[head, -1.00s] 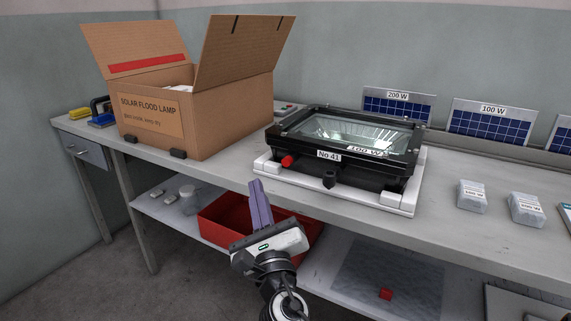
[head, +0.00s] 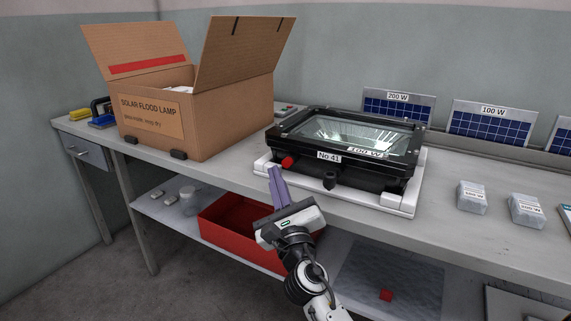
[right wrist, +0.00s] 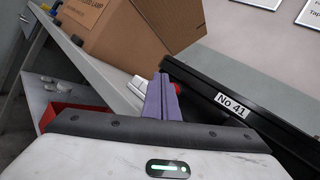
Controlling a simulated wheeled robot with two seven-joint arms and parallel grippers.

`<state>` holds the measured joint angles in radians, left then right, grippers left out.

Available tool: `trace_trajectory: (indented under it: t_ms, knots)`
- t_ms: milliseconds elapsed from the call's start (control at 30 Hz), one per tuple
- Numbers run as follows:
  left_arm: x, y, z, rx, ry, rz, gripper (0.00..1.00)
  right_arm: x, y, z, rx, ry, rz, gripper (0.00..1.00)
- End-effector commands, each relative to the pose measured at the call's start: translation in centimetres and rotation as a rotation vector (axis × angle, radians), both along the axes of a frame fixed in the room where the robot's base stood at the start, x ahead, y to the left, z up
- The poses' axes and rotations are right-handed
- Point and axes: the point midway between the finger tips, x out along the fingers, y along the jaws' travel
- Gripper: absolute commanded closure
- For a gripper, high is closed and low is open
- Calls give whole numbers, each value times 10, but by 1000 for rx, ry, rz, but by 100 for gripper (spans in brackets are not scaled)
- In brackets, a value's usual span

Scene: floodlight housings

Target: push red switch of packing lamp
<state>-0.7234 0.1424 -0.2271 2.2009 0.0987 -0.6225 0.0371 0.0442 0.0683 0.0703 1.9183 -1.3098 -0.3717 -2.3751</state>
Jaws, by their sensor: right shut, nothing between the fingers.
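The packing lamp (head: 350,145) is a black floodlight housing with a glass front, labelled No 41 and 100 W. It lies on a white cradle (head: 340,191) on the bench. Its red switch (head: 288,162) sticks out at the front left corner. My right gripper (head: 276,172) is shut and empty, its purple fingers pointing up just below and in front of the switch. In the right wrist view the fingertips (right wrist: 160,82) partly cover the red switch (right wrist: 177,88); I cannot tell whether they touch it. My left gripper is out of view.
An open cardboard box (head: 200,125) stands left of the lamp. Solar panels (head: 490,122) lean at the back right, and small wrapped packs (head: 472,197) lie on the bench's right. A red bin (head: 240,236) sits on the lower shelf under my right gripper.

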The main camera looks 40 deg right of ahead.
Motion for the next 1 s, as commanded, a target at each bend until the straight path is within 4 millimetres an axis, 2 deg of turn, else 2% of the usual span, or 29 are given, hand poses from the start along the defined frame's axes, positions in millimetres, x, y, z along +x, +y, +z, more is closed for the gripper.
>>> trace_trajectory:
  t_ms: [233,1000]
  knots:
    - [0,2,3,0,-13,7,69,5,-14,1,1,-1,-1,100]
    - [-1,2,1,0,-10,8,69,5,-14,0,1,0,-1,100]
